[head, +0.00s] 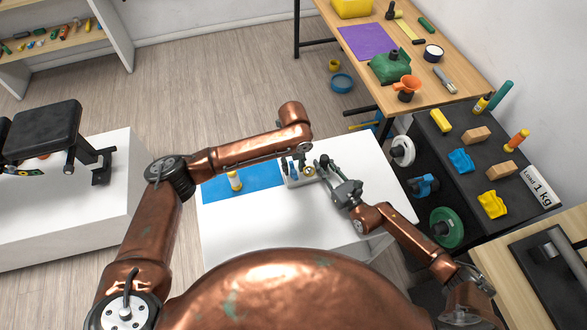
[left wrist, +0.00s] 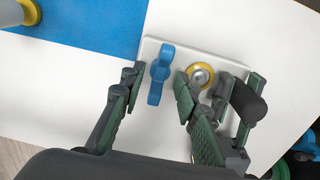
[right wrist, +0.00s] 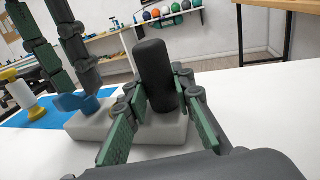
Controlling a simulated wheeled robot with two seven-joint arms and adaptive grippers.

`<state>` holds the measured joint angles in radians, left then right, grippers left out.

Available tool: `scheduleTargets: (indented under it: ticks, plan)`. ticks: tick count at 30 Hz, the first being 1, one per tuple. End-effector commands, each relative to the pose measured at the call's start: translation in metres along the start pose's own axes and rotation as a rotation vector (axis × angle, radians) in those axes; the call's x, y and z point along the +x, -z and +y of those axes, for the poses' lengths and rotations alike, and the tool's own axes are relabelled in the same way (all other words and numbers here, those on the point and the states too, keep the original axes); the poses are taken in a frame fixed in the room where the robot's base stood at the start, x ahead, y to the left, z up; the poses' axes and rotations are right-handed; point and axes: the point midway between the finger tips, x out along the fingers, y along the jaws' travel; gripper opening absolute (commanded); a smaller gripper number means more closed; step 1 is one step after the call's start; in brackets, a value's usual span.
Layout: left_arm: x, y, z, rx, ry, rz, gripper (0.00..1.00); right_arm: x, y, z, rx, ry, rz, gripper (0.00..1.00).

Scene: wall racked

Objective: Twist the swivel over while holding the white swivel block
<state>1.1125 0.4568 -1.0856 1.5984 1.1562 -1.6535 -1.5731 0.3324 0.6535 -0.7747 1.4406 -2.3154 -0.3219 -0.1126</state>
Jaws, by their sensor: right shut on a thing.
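The white swivel block (head: 291,183) lies on the white table. It carries a blue swivel (left wrist: 160,74), a yellow ring with a silver centre (left wrist: 200,76) and an upright black post (right wrist: 155,72). My right gripper (right wrist: 152,102) is shut on the black post. My left gripper (left wrist: 158,98) is open above the block, its fingers apart on either side of the blue swivel. The swivel also shows in the right wrist view (right wrist: 84,103) below the left fingers. In the head view my left arm and fingers partly hide the block.
The white table (head: 300,225) is clear in front of the block. A black rack with weights and bricks (head: 470,135) stands to the right.

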Motion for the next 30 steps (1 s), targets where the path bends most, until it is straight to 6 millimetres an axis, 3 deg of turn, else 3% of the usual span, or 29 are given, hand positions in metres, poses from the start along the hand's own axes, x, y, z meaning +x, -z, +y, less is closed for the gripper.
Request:
scheduleTargets:
  ticks: [6,14,27,30]
  plan:
    - [0.015,-0.001,0.000,-0.001,0.000,-0.001,0.29,0.000,0.000,0.000,0.000,-0.001,0.001,0.00]
    - [0.016,-0.001,0.000,-0.001,0.001,-0.001,0.29,0.000,0.000,0.000,0.000,-0.001,0.001,0.00]
    - [0.016,-0.001,0.000,-0.001,0.001,-0.001,0.00,0.000,0.001,0.000,0.000,-0.001,0.001,0.00]
    - [0.015,-0.001,0.000,-0.001,0.001,-0.001,0.00,0.000,0.001,0.000,0.000,-0.001,0.001,0.00]
